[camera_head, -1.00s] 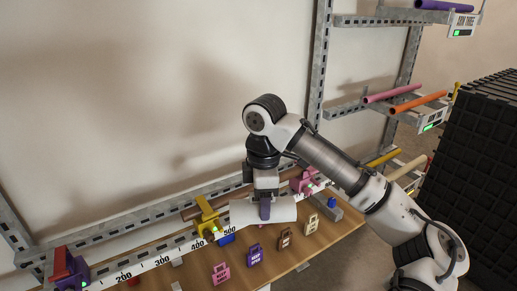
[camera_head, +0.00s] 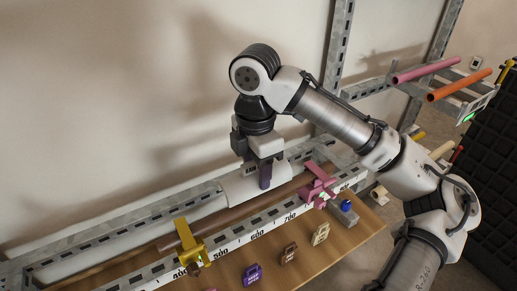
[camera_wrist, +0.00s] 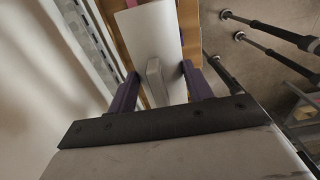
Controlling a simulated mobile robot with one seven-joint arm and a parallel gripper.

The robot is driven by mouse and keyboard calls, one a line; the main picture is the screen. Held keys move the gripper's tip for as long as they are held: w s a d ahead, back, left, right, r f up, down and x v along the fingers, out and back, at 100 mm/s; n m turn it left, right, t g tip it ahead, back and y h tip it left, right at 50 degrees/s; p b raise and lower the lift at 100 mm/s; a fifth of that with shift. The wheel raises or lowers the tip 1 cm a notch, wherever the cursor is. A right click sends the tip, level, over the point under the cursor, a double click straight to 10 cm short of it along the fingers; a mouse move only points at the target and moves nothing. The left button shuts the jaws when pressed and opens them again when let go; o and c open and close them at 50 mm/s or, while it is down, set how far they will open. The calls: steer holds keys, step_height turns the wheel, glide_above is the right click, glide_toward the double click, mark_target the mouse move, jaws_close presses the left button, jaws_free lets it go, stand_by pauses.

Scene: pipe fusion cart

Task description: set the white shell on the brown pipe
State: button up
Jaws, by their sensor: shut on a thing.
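The white shell (camera_head: 234,190) is a half-round cover. My gripper (camera_head: 265,176) is shut on it from above, its purple fingers closed on the grey handle (camera_wrist: 155,80) seen in the wrist view. The shell also shows in the wrist view (camera_wrist: 148,32). The brown pipe (camera_head: 205,226) lies along the rail between the yellow clamp (camera_head: 190,245) and the pink clamp (camera_head: 318,186). In the head view the shell overlaps the pipe's line, roughly parallel to it. I cannot tell whether they touch.
A metal rail with a numbered scale (camera_head: 265,232) runs in front of the pipe. A rack holds pink and orange pipes (camera_head: 460,84) at the right. A wall stands close behind the rail.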

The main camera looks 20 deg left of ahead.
mark_target(256, 198)
steer(key=shift+s+f+b, duration=0.1)
steer(key=shift+f+b, duration=0.15)
steer(key=shift+b, duration=0.15)
step_height(256, 198, down, 3)
steer(key=b, duration=0.4)
steer(key=shift+f, duration=0.2)
steer(key=shift+f+b, duration=0.45)
steer(key=shift+f, duration=1.1)
steer(key=shift+f, duration=0.2)
steer(key=o, duration=1)
steer(key=shift+o, duration=0.2)
step_height(256, 198, up, 14)
steer(key=shift+f, duration=0.1)
